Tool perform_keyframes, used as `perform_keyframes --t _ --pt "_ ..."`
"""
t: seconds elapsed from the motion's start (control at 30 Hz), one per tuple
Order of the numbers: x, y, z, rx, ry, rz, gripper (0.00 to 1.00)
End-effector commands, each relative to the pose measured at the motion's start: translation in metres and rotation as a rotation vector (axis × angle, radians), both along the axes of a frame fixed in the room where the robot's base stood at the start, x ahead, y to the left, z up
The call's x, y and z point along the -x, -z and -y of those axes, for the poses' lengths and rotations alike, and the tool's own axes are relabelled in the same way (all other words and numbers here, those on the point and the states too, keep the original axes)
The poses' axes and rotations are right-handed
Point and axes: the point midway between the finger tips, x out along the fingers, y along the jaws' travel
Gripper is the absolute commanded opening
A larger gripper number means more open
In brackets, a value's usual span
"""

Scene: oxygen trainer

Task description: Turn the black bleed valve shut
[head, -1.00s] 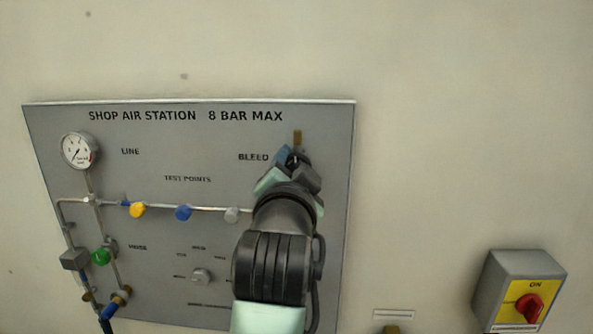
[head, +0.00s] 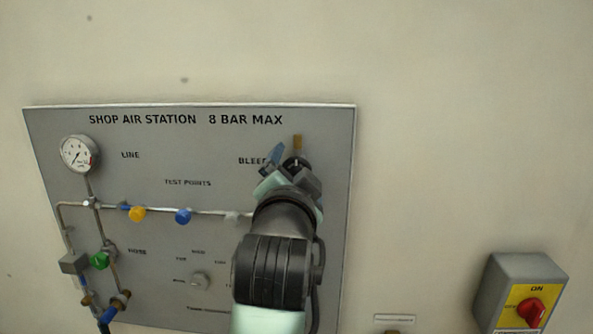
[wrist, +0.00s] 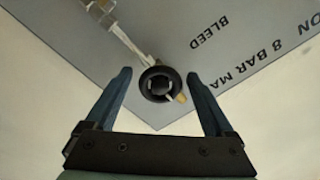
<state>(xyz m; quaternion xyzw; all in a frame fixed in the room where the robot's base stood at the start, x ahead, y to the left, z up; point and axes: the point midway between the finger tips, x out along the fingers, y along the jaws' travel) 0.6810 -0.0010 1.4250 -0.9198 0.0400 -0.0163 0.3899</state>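The black bleed valve (wrist: 160,84) is a round knob with a pale pointer mark, seen face-on in the wrist view. In the head view only the top of the valve (head: 296,162) shows, beside the BLEED label; my gripper hides the rest. My gripper (wrist: 162,84) is open, with one blue finger on each side of the knob and a gap visible on both sides. In the head view my gripper (head: 290,172) is in front of the panel's upper right.
The grey panel (head: 150,170) carries a gauge (head: 79,154), a yellow knob (head: 137,214), a blue knob (head: 183,216) and a green knob (head: 99,260). A red switch (head: 531,312) on a yellow plate is at the lower right. The wall between is mostly bare.

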Motion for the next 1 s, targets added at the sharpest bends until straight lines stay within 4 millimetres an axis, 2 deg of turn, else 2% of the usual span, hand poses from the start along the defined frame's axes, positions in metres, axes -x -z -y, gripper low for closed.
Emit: perform_keyframes --t 0.17,0.33,0.8,1.0 --pt "0.002 0.0 0.0 0.001 0.0 0.001 0.88" --pt "0.016 0.001 -0.002 0.001 0.0 0.003 0.88" --pt "0.103 0.002 -0.009 0.0 -0.001 0.004 0.88" --pt "0.124 0.001 -0.011 0.001 -0.001 0.001 0.88"
